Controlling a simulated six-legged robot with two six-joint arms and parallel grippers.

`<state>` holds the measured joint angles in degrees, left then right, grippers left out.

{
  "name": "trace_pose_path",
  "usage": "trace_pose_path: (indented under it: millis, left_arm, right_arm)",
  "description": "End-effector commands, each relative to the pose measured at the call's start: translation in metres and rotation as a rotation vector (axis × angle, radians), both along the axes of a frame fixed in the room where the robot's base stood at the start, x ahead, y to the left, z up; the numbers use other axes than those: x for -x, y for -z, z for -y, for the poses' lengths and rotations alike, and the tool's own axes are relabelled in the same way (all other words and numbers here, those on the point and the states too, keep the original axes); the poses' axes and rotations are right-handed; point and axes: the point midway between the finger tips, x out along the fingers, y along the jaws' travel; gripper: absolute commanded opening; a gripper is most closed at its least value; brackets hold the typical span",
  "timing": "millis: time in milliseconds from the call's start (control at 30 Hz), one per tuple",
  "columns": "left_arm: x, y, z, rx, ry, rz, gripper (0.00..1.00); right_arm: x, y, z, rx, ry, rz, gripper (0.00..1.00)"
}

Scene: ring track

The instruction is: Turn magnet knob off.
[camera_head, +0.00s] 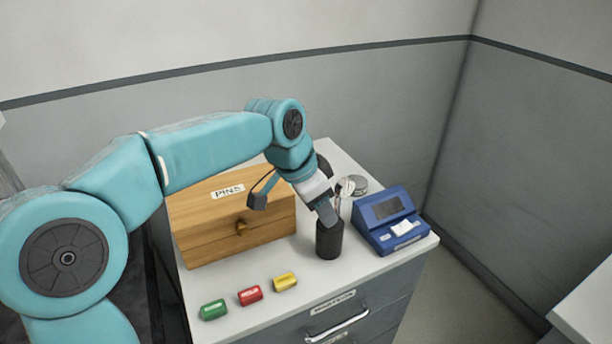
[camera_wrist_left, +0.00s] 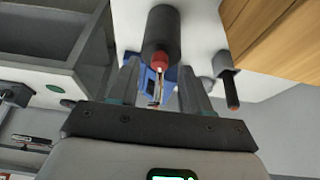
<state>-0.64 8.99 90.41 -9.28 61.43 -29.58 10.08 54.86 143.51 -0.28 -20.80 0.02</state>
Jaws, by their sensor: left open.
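My left gripper (camera_head: 326,212) reaches down at a dark upright cylinder (camera_head: 329,242) on the cabinet top. In the left wrist view the two fingers (camera_wrist_left: 160,92) are apart. A dark cylinder (camera_wrist_left: 162,32) with a red end (camera_wrist_left: 160,60) and a thin metal piece (camera_wrist_left: 156,88) shows in line with the gap between them. I cannot tell whether the fingers touch it. No part is clearly marked as the magnet knob, and the gripper hides part of the cylinder in the head view. My right gripper is not in view.
A wooden box labelled PINS (camera_head: 235,222) stands left of the cylinder, and a blue device (camera_head: 388,215) stands right. Green (camera_head: 213,309), red (camera_head: 250,295) and yellow (camera_head: 284,281) pieces lie in front. The white cabinet top (camera_head: 300,302) is bare near its front edge.

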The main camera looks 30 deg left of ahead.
Motion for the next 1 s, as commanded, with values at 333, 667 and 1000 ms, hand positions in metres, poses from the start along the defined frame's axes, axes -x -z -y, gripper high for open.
trace_pose_path:
  millis: [333,667,1000]
  left_arm:
    - [0.030,-0.088,-0.017,0.001,-0.001,0.007,0.48]
    - [0.047,-0.132,-0.027,0.000,0.001,0.003,0.48]
    - [0.048,-0.135,-0.028,0.000,0.001,0.002,0.48]
  right_arm:
    - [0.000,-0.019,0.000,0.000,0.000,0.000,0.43]
    - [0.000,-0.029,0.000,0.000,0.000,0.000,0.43]
    - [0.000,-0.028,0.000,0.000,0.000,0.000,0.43]
